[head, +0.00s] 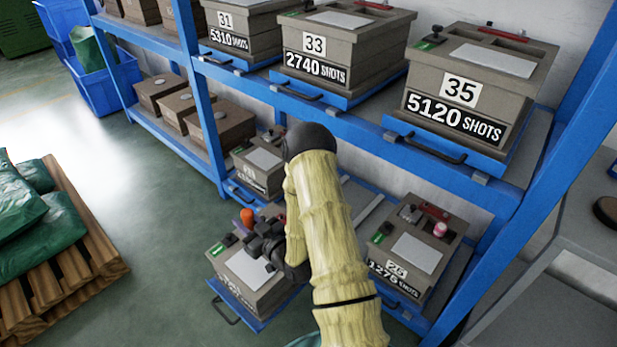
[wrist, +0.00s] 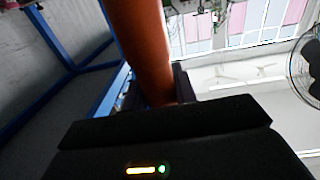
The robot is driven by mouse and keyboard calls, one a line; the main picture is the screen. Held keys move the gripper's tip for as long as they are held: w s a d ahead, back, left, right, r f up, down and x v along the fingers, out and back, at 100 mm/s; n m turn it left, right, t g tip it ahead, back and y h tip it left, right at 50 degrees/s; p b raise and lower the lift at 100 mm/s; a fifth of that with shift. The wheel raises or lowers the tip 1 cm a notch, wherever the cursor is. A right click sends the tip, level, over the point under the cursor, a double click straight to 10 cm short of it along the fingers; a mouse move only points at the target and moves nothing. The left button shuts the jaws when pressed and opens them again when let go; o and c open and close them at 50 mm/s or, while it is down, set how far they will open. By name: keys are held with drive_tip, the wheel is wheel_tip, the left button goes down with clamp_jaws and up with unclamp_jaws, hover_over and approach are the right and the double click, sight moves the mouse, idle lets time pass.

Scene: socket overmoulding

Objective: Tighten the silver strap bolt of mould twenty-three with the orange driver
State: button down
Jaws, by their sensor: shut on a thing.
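The orange driver (head: 247,217) shows its handle end beside my gripper (head: 262,238) in the head view. In the wrist view the orange handle (wrist: 142,45) fills the upper middle, and my gripper is shut on it. My gripper is over the top of a grey-brown mould (head: 262,297) on a blue tray (head: 238,316) in the lower row. Its number is not readable; it sits between mould 25 and another mould further back. The strap bolt is hidden behind my gripper and arm, so I cannot tell whether the driver tip touches it.
Mould 25 (head: 418,250) stands close on the right and another mould (head: 262,165) behind. The upper shelf holds moulds 31, 33 and 35 (head: 470,85). A blue upright (head: 535,165) stands at right. A pallet (head: 70,250) with green sacks is left; the floor between is clear.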

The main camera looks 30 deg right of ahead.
drive_tip(key=shift+d, duration=0.3)
drive_tip(key=w+d+m+h, duration=0.1)
drive_tip(key=w+d+h, duration=0.1)
drive_tip(key=d, duration=0.7)
drive_tip(key=w+d+r+m+h, duration=0.1)
drive_tip(key=w+d+h, duration=0.1)
drive_tip(key=w+d, duration=0.3)
drive_tip(key=d, duration=0.3)
drive_tip(key=shift+w+d+r+m+t+b, duration=0.3)
drive_tip(key=shift+d+t, duration=0.1)
wheel_tip(320, 180, down, 7)
drive_tip(key=b, duration=0.5)
drive_tip(key=shift+f+b, duration=0.8)
drive_tip(key=shift+f, duration=0.15)
idle(2.2)
drive_tip(key=shift+s+f, duration=0.15)
drive_tip(key=shift+f, duration=0.4)
idle(1.1)
